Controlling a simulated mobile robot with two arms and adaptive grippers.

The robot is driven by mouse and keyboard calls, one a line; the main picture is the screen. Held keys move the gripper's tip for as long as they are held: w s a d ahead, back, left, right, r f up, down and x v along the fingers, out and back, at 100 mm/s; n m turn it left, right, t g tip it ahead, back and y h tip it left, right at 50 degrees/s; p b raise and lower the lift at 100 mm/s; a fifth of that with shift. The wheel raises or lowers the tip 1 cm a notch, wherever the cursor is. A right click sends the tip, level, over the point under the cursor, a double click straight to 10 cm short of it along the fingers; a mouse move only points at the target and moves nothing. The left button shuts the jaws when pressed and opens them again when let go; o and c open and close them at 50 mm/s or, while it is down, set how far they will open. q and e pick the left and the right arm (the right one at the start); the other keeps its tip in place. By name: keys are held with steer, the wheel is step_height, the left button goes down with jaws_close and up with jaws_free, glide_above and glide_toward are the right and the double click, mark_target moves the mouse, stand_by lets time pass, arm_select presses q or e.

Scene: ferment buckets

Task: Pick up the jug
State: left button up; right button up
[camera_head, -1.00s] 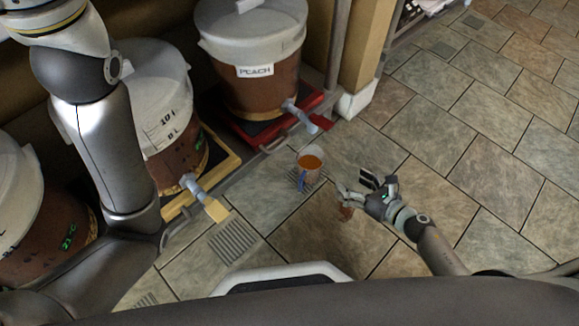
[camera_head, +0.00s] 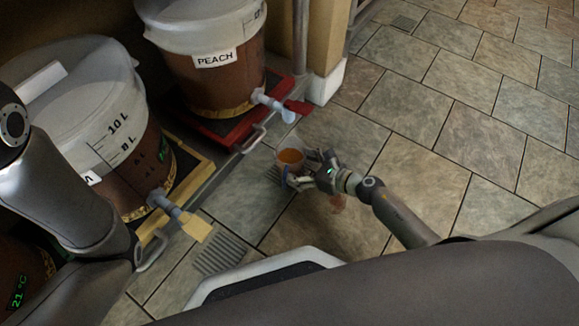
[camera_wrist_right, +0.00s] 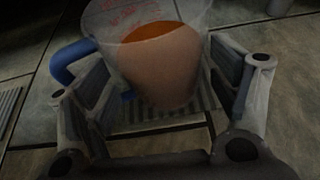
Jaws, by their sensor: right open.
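The jug (camera_head: 290,158) is a clear cup holding orange-brown liquid, with a blue handle, upright on the floor in front of the peach bucket. It also shows in the right wrist view (camera_wrist_right: 160,65), with red markings and its blue handle (camera_wrist_right: 68,60) on the left. My right gripper (camera_head: 305,172) is open at the jug; in the right wrist view its fingers (camera_wrist_right: 165,95) stand on either side of the jug, the left one close to the handle. Contact cannot be told. My left arm shows at the left, but its gripper is not in view.
The peach bucket (camera_head: 205,85) stands on a red tray (camera_head: 228,140) behind the jug. Another bucket (camera_head: 95,130) with a spigot (camera_head: 168,205) stands on a yellow tray (camera_head: 190,168) to the left. A floor grate (camera_head: 218,253) lies nearby. Tiled floor on the right is clear.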

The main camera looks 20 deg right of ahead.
mark_target(281, 158)
steer(key=b+x, duration=0.1)
steer(key=x, duration=0.2)
steer(key=shift+w+a, duration=0.15)
steer(key=shift+w, duration=0.05)
steer(key=c, duration=0.8)
steer(key=shift+r, duration=0.1)
steer(key=shift+c, duration=0.7)
steer(key=shift+r, duration=0.1)
